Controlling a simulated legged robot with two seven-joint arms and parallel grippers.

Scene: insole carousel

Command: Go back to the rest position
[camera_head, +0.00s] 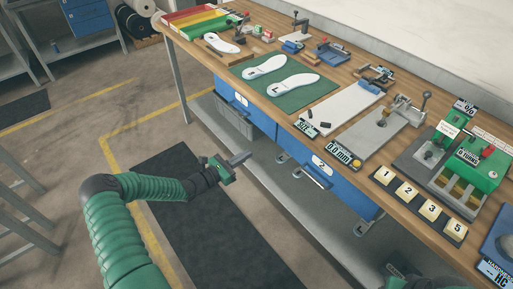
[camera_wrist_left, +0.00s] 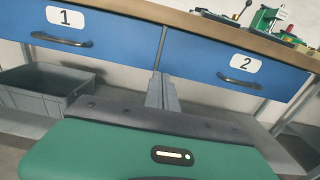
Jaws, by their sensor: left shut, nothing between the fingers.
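My left gripper (camera_head: 246,157) is in front of the workbench, below the tabletop level in the picture, over the aisle near the dark floor mat. Its fingers are shut with nothing between them. In the left wrist view the closed fingers (camera_wrist_left: 162,92) point toward the gap between blue drawer 1 (camera_wrist_left: 62,27) and blue drawer 2 (camera_wrist_left: 240,67). The gripper appears apart from the drawers. A small dark and green piece, probably of my right arm, shows at the bottom right edge of the head view; its jaws do not show.
The wooden workbench (camera_head: 257,53) carries white insoles (camera_head: 292,84) on a green mat (camera_head: 312,96), fixtures and numbered tiles (camera_head: 407,190). A grey bin (camera_head: 232,118) sits on the lower shelf (camera_head: 290,190). The dark floor mat (camera_head: 190,215) lies in the aisle, where there is free room.

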